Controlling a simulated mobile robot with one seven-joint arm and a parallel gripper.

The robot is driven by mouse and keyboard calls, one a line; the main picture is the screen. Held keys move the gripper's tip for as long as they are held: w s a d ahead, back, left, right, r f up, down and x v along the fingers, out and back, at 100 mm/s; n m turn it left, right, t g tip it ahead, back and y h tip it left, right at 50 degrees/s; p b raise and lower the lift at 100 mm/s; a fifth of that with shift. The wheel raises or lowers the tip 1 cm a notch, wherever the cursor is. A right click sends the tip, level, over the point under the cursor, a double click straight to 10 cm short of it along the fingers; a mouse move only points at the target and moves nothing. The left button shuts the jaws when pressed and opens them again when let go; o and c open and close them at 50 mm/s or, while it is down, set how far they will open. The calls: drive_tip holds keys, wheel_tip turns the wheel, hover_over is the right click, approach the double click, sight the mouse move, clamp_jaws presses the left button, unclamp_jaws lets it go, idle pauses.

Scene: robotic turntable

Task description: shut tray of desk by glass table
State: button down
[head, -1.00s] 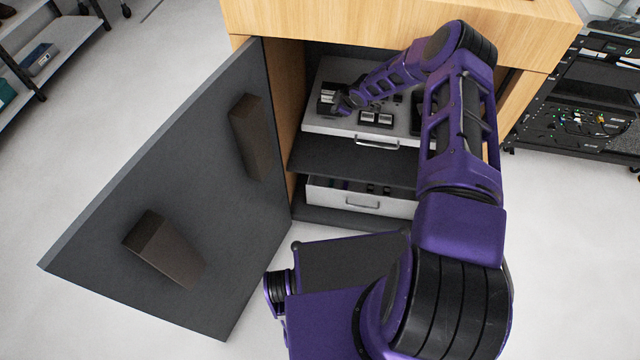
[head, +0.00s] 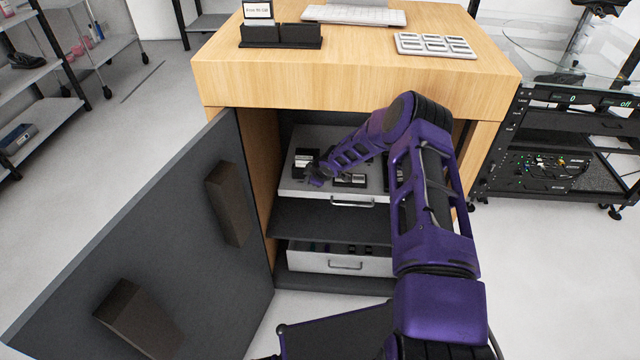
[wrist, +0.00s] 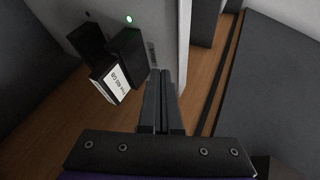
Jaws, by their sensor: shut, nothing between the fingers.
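The wooden desk (head: 360,78) stands open at the front, with a glass table (head: 590,62) at its right. Inside are an upper light-grey tray (head: 325,138) with a front handle and a lower tray (head: 345,264) with small dark items in it. Both look drawn out to some degree; how far is hard to tell. My gripper (head: 316,178) is over the left part of the upper tray, by a black labelled box (head: 304,158). In the wrist view my gripper (wrist: 160,75) is shut and empty, close to the tray (wrist: 170,25). Contact cannot be told.
The desk's dark door (head: 170,220) hangs wide open at the left, with two brown blocks on its inner face. A dark shelf (head: 310,220) separates the trays. A black equipment rack (head: 560,150) stands at the right.

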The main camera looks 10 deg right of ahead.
drive_tip(key=v, duration=1)
